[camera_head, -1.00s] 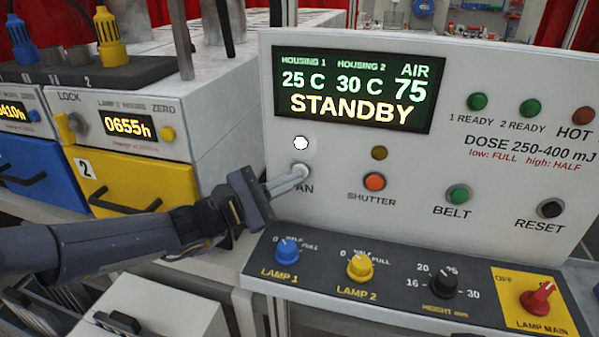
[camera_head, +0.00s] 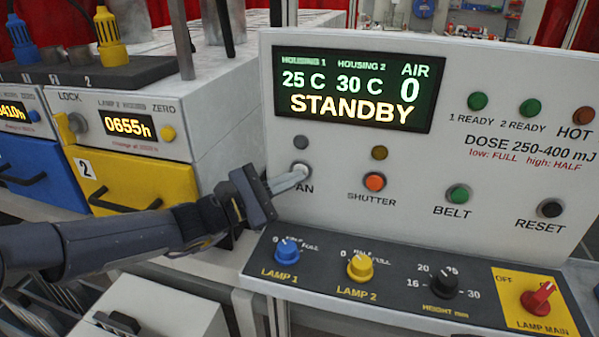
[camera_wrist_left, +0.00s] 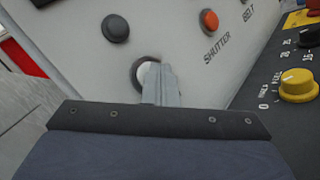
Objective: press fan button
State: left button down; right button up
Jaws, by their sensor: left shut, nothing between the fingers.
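The white fan button (camera_head: 301,169) sits in a dark ring on the white control panel (camera_head: 330,230), with its label partly hidden behind my fingers. My left gripper (camera_head: 298,177) is shut, with its fingertips at the button's face; it also shows in the left wrist view (camera_wrist_left: 160,75), where the tips cover part of the button (camera_wrist_left: 147,75). Whether they touch cannot be told for sure. The lamp above the button (camera_head: 301,143) is grey and unlit. The display (camera_head: 352,90) reads STANDBY and AIR 0. My right gripper is not in view.
The orange shutter button (camera_head: 375,181), green belt button (camera_head: 458,194) and black reset button (camera_head: 550,208) are to the right. Below are the blue lamp 1 knob (camera_head: 287,250), yellow lamp 2 knob (camera_head: 360,267) and red lamp main switch (camera_head: 538,299). Lamp housings stand left.

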pick_arm(q)
jog(key=shift+s+a+b, duration=0.25)
jog(key=shift+s+b, duration=0.2)
jog(key=shift+s, duration=0.35)
jog(key=s, duration=0.1)
jog(key=s+a+b, duration=0.1)
jog(key=s, duration=0.2)
jog(key=shift+s+a+b, duration=0.25)
jog(key=shift+s+b, duration=0.1)
dwell(0.4)
